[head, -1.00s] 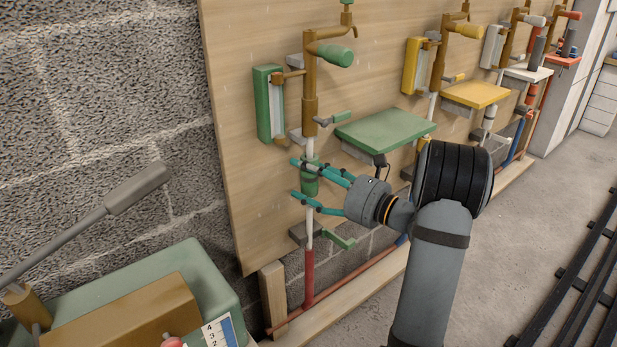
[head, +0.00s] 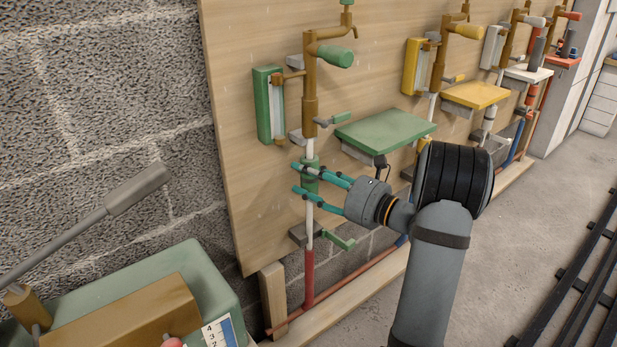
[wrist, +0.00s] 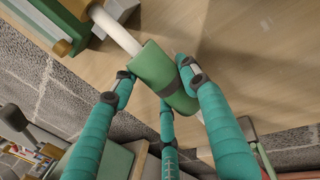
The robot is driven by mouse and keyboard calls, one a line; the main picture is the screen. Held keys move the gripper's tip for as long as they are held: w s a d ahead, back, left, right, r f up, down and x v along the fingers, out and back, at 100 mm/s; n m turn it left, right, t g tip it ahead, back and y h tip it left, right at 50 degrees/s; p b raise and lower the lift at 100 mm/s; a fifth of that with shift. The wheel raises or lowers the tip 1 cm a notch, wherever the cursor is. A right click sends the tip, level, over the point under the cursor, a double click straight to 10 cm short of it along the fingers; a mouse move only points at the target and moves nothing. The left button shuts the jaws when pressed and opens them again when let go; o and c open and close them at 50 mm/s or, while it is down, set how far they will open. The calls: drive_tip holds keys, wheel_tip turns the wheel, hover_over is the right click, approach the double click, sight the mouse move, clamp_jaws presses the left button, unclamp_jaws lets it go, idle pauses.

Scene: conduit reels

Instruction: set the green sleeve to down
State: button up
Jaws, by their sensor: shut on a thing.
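The green sleeve (head: 310,178) sits around the white vertical rod (head: 310,218) on the wooden board, between an upper grey clamp and a lower grey bracket. White rod shows both above and below it. My gripper (head: 304,180) has its teal fingers closed around the sleeve from the right. In the wrist view the green sleeve (wrist: 160,75) has a dark band and lies between my fingers, which touch its sides. The fingers hide part of its lower end.
A green shelf (head: 385,130) juts out to the right above my gripper. A green-handled lever (head: 340,242) sits on the lower bracket (head: 305,234). A red pipe (head: 308,275) stands below. A green box (head: 210,275) stands at lower left.

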clamp_jaws()
wheel_tip(320, 180, down, 10)
drive_tip(key=b, duration=0.7)
drive_tip(key=shift+f, duration=0.2)
drive_tip(key=o, duration=1)
unclamp_jaws()
drive_tip(key=o, duration=0.4)
drive_tip(key=shift+r, duration=0.1)
drive_tip(key=v, duration=1.2)
